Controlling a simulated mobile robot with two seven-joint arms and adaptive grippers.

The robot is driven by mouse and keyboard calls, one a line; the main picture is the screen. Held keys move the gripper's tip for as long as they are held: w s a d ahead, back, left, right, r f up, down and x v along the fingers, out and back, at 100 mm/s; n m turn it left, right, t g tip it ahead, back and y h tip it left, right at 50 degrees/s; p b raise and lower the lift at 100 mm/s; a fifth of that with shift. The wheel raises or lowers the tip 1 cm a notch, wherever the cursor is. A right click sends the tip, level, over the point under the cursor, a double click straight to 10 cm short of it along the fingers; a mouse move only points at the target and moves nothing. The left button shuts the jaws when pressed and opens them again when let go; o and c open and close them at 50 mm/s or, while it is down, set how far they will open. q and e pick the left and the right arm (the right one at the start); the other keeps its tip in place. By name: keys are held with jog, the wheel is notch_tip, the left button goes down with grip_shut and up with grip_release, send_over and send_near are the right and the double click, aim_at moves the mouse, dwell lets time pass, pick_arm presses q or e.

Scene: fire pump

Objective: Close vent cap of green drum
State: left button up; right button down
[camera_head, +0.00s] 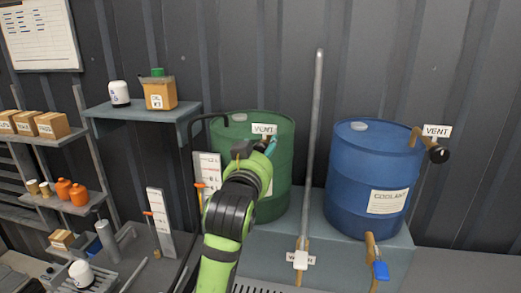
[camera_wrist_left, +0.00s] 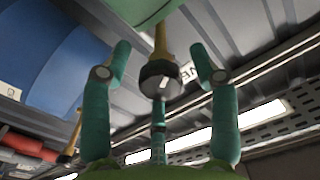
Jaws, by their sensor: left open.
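The green drum (camera_head: 282,178) stands on a grey stand at the centre of the head view, with a VENT sign (camera_head: 264,129) at its top. Its vent cap, hidden behind my gripper in the head view, shows in the left wrist view as a dark round cap (camera_wrist_left: 159,80) with a pale mark, on a brass pipe (camera_wrist_left: 161,42). My left gripper (camera_head: 268,147) is open in front of the drum's upper part. In the wrist view its teal fingers stand either side of the cap with visible gaps. A further finger lies below the cap. My right gripper is not in view.
A blue drum (camera_head: 345,185) labelled COOLANT stands to the right, with its own vent cap (camera_head: 439,153). A grey upright pipe (camera_head: 315,130) stands between the drums. A wall shelf (camera_head: 140,116) with containers is at left, and gauge boards (camera_head: 160,222) stand below it.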

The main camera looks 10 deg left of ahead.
pick_arm(q)
jog(key=c, duration=1.2)
jog(key=shift+o, duration=0.2)
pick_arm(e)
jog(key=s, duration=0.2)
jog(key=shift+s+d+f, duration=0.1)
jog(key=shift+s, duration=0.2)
